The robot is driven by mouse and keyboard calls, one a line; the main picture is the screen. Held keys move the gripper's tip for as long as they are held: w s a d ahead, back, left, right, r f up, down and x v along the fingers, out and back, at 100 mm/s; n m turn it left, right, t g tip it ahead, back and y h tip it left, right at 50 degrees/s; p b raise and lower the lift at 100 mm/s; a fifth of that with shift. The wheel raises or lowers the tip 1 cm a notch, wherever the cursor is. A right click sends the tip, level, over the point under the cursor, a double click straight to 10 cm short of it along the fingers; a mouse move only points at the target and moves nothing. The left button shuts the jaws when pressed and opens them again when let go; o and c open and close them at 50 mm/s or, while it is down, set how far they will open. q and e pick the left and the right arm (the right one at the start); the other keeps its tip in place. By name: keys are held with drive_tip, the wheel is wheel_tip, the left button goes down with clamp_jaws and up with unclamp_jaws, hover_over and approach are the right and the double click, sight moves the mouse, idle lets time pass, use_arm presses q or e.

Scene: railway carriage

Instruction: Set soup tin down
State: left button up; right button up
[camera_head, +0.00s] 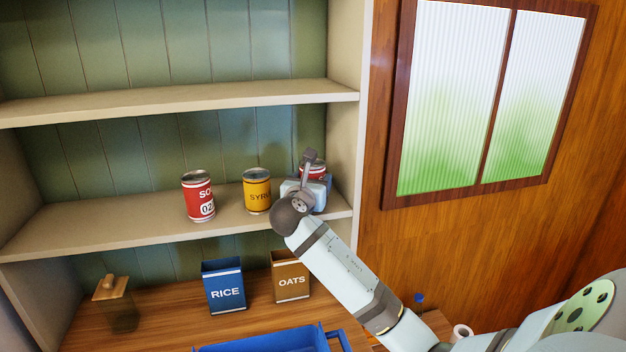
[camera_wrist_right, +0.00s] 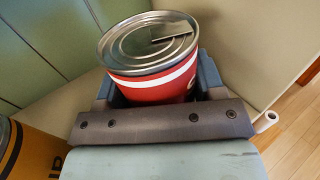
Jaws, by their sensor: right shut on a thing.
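A red tin (camera_head: 316,169) with a silver lid is in my right gripper (camera_head: 307,187), at the right end of the middle shelf (camera_head: 130,222). In the right wrist view the red tin (camera_wrist_right: 155,62) stands upright between the two fingers, which are shut on it. Its label is mostly hidden. I cannot tell whether its base touches the shelf. A similar red tin (camera_head: 198,197), with "SO" and "02" showing on its label, stands on the left on the same shelf. My left gripper is not in view.
A yellow syrup tin (camera_head: 256,191) stands just left of my right gripper. The shelf's side wall (camera_head: 346,120) is close on the right. Below are a blue rice box (camera_head: 225,287), a brown oats box (camera_head: 290,276), a lidded jar (camera_head: 120,305) and a blue crate (camera_head: 265,342).

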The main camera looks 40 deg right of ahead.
idle(0.3)
drive_tip(key=o, duration=1.2)
drive_tip(key=shift+f, duration=0.1)
drive_tip(key=shift+s+a, duration=0.1)
drive_tip(key=shift+a, duration=0.05)
drive_tip(key=b+v, duration=0.1)
drive_tip(key=v, duration=1)
drive_tip(key=shift+s+a+b, duration=0.15)
drive_tip(key=shift+a+b, duration=0.15)
